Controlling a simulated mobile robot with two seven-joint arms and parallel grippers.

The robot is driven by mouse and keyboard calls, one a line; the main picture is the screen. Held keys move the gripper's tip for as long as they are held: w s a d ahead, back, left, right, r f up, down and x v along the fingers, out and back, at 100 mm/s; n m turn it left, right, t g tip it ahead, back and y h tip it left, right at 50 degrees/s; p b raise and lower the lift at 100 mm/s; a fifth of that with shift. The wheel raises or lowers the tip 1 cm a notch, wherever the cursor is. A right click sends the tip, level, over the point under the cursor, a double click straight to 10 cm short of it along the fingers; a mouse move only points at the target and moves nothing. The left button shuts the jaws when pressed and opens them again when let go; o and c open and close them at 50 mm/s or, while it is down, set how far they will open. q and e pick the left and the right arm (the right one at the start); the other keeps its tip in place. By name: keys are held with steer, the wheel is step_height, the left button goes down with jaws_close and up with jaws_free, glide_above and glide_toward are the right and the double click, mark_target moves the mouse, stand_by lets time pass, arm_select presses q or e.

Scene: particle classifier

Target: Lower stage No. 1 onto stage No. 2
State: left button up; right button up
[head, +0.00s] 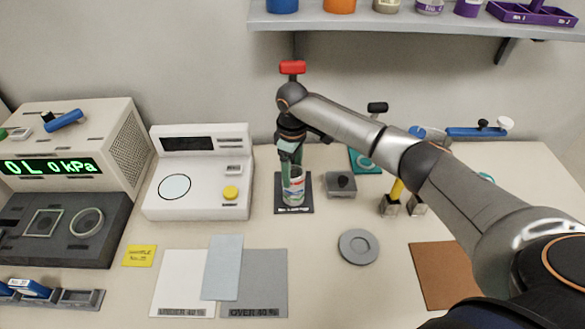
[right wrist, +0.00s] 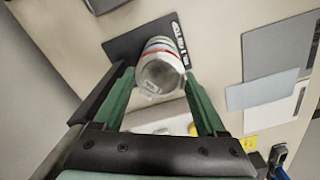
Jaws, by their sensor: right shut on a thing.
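My right gripper (head: 291,158) points down over a dark mat (head: 280,207) in the middle of the table. In the right wrist view its green fingers (right wrist: 157,74) are on both sides of a silvery round piece (right wrist: 160,76), which I take as stage No. 1. Below it is a pale cylinder with coloured bands (head: 294,188), upright on the mat, which may be stage No. 2. The gripper hides the upper part, so I cannot tell whether the two touch. No stage number is readable. My left gripper is out of view.
A white scale-like device (head: 200,185) stands left of the mat, and a small grey block (head: 342,184) close to its right. A grey round disc (head: 358,247) lies in front at right. Flat sheets (head: 182,282) lie in front. A shelf (head: 420,24) hangs above.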

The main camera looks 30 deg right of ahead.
steer(key=shift+f, duration=0.45)
stand_by(0.4)
steer(key=o, duration=1.5)
steer(key=shift+c, duration=0.2)
step_height(320, 180, up, 13)
steer(key=shift+f+b, duration=0.2)
steer(key=shift+b, duration=0.25)
